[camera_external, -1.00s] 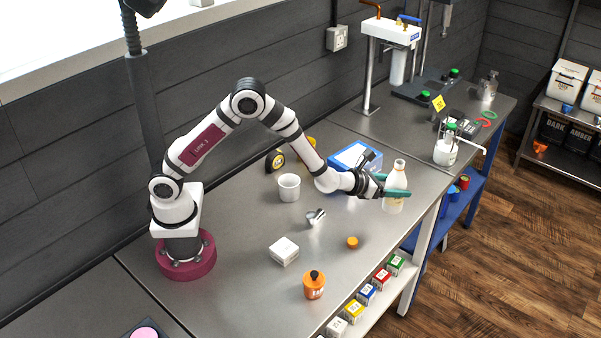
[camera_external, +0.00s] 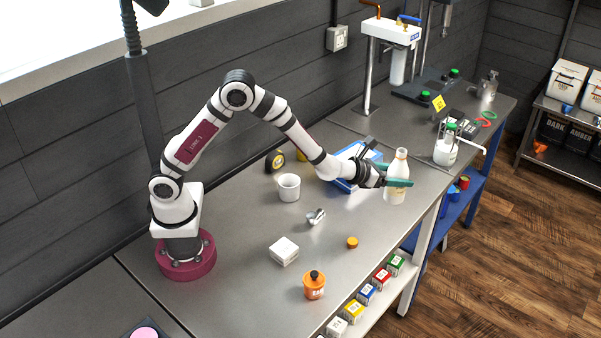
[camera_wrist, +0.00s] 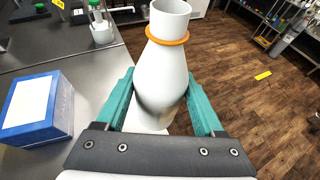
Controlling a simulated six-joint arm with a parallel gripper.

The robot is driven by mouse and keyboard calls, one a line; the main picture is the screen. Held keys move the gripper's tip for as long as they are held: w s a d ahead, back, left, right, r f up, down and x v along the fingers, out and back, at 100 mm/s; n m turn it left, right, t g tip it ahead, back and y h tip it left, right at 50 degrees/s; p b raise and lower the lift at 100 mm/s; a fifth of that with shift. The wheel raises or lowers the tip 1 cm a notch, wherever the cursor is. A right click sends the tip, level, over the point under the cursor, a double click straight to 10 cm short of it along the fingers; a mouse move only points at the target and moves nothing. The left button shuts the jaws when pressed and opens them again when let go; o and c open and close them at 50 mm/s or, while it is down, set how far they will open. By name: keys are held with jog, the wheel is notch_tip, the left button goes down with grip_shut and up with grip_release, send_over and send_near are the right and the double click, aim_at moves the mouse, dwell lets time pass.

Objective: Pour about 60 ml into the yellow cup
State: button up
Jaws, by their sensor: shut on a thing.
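My gripper (camera_external: 398,183) is shut on a pale bottle (camera_external: 396,167), with a teal finger on each side of its body. The bottle is near upright, close to the table's right edge. In the wrist view the bottle (camera_wrist: 163,75) fills the space between the fingers (camera_wrist: 163,110), with an orange ring around its neck; I cannot see into its mouth. A yellow thing (camera_external: 301,154), perhaps the yellow cup, shows only in part behind my forearm, near the wall. A white cup (camera_external: 289,187) stands left of my gripper.
A blue and white box (camera_external: 345,185) is close behind my wrist, also at left in the wrist view (camera_wrist: 38,108). A tape measure (camera_external: 275,160), small metal piece (camera_external: 316,217), white box (camera_external: 284,251), orange cap (camera_external: 352,242) and orange bottle (camera_external: 314,285) stand on the table.

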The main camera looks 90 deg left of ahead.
jog(key=shift+r, duration=0.6)
jog(key=shift+a+r, duration=0.15)
jog(key=shift+a, duration=0.05)
jog(key=s+a+n+g+y, duration=0.1)
jog(key=s+a+n+y, duration=0.1)
jog(key=s+a, duration=0.6)
jog(key=s+a+n+g+y, duration=0.2)
jog(key=s+a, duration=0.3)
jog(key=a, duration=0.7)
jog(key=s+a+n+g+y, duration=0.1)
jog(key=s+a+n+y, duration=0.1)
jog(key=s+a, duration=0.65)
jog(key=s+a+n+g+y, duration=0.2)
jog(key=s+a+n+g, duration=0.1)
jog(key=s+a, duration=0.6)
notch_tip(320, 180, down, 7)
jog(key=shift+w+d+h, duration=0.1)
jog(key=shift+h, duration=0.2)
